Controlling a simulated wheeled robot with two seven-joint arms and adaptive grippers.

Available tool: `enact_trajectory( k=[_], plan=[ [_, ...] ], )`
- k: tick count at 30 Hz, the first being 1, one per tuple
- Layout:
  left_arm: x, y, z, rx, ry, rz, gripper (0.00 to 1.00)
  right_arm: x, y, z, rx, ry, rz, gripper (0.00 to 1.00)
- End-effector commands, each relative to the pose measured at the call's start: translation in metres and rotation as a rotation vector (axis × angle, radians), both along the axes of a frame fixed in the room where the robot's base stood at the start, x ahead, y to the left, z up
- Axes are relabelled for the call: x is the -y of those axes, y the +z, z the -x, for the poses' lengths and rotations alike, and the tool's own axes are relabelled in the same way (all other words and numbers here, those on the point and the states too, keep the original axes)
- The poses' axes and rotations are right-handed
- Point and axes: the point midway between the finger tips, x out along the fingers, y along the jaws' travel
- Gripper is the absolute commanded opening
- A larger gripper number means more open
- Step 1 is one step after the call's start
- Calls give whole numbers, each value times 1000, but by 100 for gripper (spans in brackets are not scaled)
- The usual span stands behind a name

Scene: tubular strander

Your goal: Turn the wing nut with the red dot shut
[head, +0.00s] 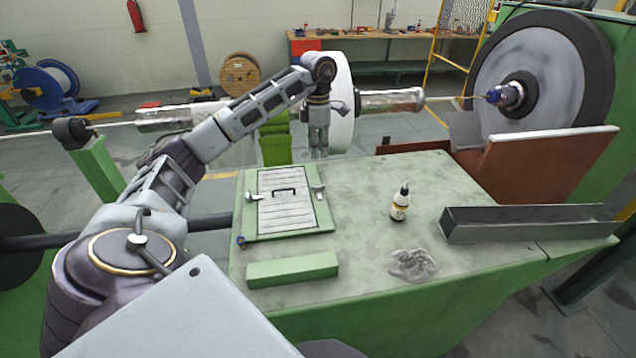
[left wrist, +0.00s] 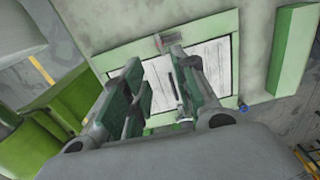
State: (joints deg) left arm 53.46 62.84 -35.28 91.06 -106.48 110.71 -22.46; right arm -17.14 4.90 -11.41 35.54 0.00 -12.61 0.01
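A hatch panel (head: 286,228) with a pale ribbed lid (head: 287,212) and a dark handle (head: 284,191) lies on the green bench. A wing nut (head: 254,197) sits at its left edge and another (head: 318,188) at its right edge. My left gripper (head: 318,155) points down above the bench, behind the hatch's far edge. In the left wrist view its fingers (left wrist: 157,62) are spread, with the lid (left wrist: 210,60) beyond them and nothing held. One wing nut (left wrist: 168,41) shows past the fingertips. My right gripper is not in view.
The green bench top (head: 370,185) carries a small bottle (head: 400,203), a crumpled grey rag (head: 411,264), a green block (head: 292,270) and a grey metal channel (head: 520,222). A small blue item (head: 241,241) lies by the hatch's near left corner. The bench's middle is clear.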

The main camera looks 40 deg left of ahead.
Motion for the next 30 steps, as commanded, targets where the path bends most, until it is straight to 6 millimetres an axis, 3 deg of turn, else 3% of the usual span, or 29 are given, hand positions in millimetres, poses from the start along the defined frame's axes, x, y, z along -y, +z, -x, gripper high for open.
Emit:
enact_trajectory(
  k=[17,30],
  plan=[
    [0,-3,0,-2,22,0,29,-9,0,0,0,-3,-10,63],
    [0,-36,1,-4,22,-1,29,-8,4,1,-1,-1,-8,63]
  ],
)
